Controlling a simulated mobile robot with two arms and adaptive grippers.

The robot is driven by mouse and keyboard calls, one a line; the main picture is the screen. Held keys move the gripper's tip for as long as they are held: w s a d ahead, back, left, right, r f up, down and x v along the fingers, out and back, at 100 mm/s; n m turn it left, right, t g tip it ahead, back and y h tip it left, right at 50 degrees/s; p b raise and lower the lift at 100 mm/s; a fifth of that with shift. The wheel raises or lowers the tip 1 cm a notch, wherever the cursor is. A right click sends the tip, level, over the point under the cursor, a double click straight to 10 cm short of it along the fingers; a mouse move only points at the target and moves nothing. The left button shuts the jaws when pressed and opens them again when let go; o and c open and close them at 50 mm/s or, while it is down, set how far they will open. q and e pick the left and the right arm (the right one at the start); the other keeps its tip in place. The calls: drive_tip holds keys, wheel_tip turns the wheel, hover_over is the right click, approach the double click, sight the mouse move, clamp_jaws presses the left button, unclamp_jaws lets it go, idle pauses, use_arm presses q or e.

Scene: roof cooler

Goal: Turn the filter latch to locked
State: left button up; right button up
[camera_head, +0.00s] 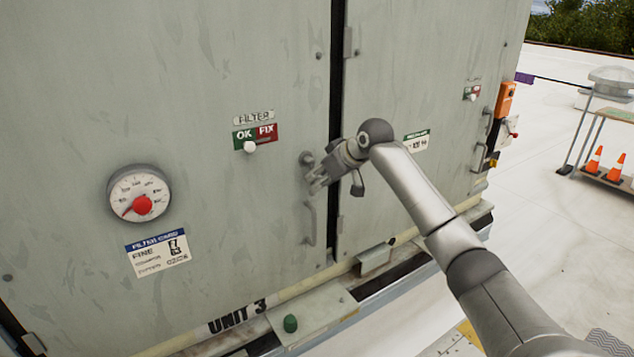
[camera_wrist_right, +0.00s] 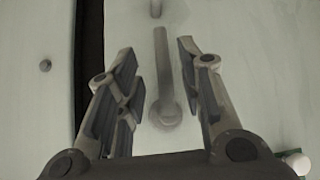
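The filter latch (camera_head: 306,158) is a grey lever on a round pivot, on the left door beside the dark door gap. In the head view my right gripper covers most of it. In the right wrist view the latch (camera_wrist_right: 164,75) shows whole, its bar running up from the pivot. My right gripper (camera_head: 316,183) is at the latch, and in the wrist view its spread fingers (camera_wrist_right: 160,85) stand on both sides of the bar with space on each side. I cannot tell how near the fingertips are to the door. My left gripper is not in view.
A grey door handle (camera_head: 309,223) is just below the gripper. The FILTER OK/FIX plate (camera_head: 255,137) with a white knob (camera_head: 250,147) is to the left, above a gauge (camera_head: 139,193). A ledge (camera_head: 310,310) runs below. The right door has another handle (camera_head: 479,157).

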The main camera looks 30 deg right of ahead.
drive_tip(key=v, duration=0.9)
drive_tip(key=shift+d, duration=0.1)
